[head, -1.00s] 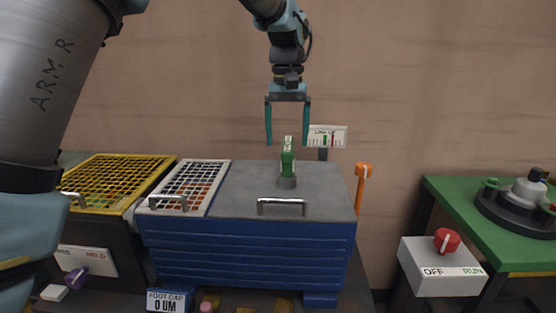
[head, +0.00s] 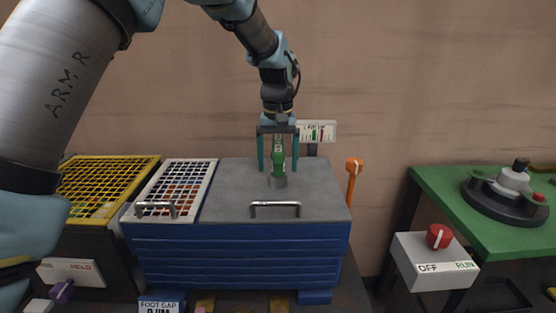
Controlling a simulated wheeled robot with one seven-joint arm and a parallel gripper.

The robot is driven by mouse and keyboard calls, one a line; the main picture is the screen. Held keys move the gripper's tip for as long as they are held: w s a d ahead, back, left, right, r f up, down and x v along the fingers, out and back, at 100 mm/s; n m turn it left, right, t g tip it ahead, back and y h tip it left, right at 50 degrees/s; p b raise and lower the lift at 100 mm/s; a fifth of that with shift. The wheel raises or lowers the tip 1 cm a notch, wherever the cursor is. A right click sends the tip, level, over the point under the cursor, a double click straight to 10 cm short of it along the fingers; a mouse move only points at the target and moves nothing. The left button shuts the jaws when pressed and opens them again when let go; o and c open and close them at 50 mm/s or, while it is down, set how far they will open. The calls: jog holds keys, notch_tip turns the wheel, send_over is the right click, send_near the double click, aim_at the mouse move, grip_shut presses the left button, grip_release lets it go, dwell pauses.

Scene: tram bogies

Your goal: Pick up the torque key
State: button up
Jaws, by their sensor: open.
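In the head view one finger shows on each side of the green object, with gaps between. I cannot tell the depth between fingers and key exactly. The key's upper end is partly hidden by the gripper's palm.
The blue chest (head: 235,251) has a metal handle (head: 275,210) at its lid's front. White (head: 165,213) and yellow (head: 90,218) grid covers lie to the left. An orange lever (head: 351,184) and a small gauge sign (head: 326,131) stand behind right. An OFF/RUN switch box (head: 420,272) is at right.

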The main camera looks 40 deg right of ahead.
jog(key=shift+f, duration=0.85)
grip_shut()
dwell(0.3)
